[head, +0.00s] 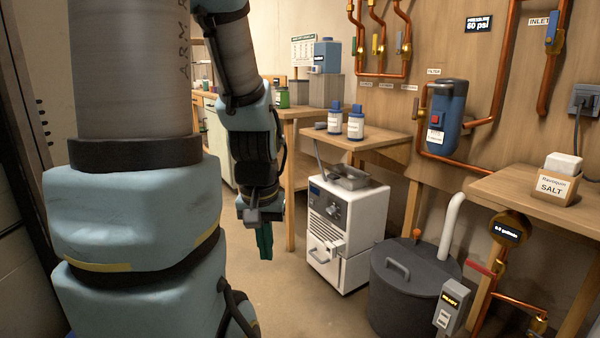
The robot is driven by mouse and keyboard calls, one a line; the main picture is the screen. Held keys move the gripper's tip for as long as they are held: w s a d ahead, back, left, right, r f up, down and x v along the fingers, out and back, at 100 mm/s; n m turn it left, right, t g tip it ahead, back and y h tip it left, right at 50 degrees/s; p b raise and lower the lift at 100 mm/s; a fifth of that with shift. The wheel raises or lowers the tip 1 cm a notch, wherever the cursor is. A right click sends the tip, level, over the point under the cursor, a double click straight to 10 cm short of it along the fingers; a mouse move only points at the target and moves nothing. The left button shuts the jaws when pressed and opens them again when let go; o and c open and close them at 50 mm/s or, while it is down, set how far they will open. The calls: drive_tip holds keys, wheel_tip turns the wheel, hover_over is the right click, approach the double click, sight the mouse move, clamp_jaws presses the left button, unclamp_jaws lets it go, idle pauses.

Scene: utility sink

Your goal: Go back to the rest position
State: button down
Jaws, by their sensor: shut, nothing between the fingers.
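My gripper (264,242) hangs at the end of my arm, left of the middle in the head view, with its fingers pointing down. The fingers look closed together, with nothing held between them. It is over the open floor, to the left of a white cabinet unit (322,226) and apart from it. My arm fills much of the left side of the view and hides what lies behind it.
A dark lidded tank (400,300) stands right of the white unit. A wooden table (350,150) with two bottles is behind it. A right-hand shelf (500,190) holds a salt box (557,186). Copper pipes and a blue filter (446,112) line the wall. Floor (290,300) near my gripper is clear.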

wheel_tip(320, 180, up, 19)
drive_tip(key=p, duration=1.6)
drive_tip(key=shift+p, duration=0.35)
